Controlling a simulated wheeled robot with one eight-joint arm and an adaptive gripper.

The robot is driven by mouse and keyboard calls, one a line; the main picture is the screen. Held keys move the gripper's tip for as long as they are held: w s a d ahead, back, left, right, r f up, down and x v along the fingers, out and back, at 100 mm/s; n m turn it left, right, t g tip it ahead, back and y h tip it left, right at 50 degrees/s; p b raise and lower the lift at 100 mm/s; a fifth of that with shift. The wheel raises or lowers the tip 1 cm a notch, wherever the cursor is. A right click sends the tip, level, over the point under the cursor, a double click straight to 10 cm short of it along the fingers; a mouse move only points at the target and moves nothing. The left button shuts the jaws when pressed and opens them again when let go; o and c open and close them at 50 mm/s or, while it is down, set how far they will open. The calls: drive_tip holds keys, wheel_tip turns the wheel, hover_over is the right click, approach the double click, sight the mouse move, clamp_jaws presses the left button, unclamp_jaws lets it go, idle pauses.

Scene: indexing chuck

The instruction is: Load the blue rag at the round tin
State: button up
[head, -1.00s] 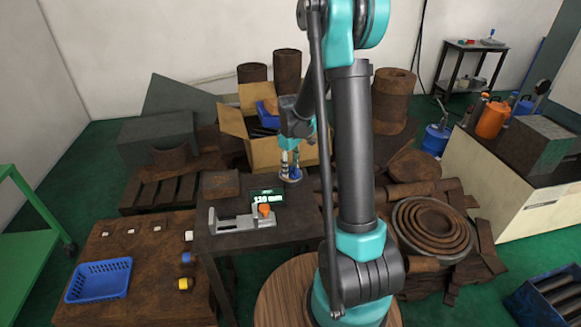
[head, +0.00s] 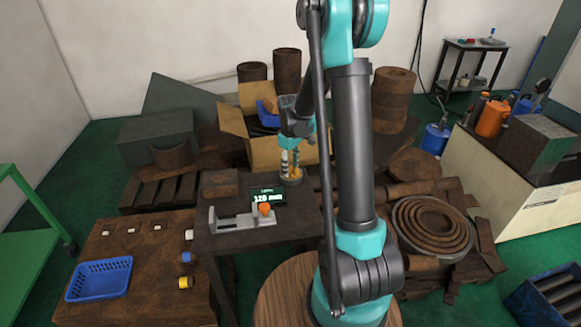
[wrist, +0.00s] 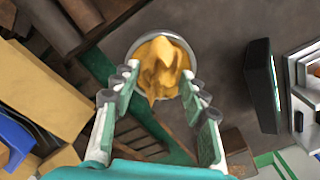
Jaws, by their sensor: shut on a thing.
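A round tin with a pale rim (wrist: 135,43) sits on the dark table, below my gripper in the wrist view. A crumpled yellow-orange rag (wrist: 160,64) fills the tin's opening and sticks up between my fingertips. My gripper (wrist: 160,84) is shut on this rag, with one finger at each side. In the head view my gripper (head: 289,160) points down at the tin (head: 291,181) near the table's back right. I see no blue rag in the frames of now; the tin's inside is hidden by the yellow rag.
A display reading 120 mm (head: 268,198) and a grey vise-like fixture (head: 240,222) with an orange knob stand left of the tin. An open cardboard box (head: 233,121) stands behind. A blue basket (head: 100,279) is on the lower left table.

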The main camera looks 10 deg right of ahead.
drive_tip(key=shift+r, duration=3.45)
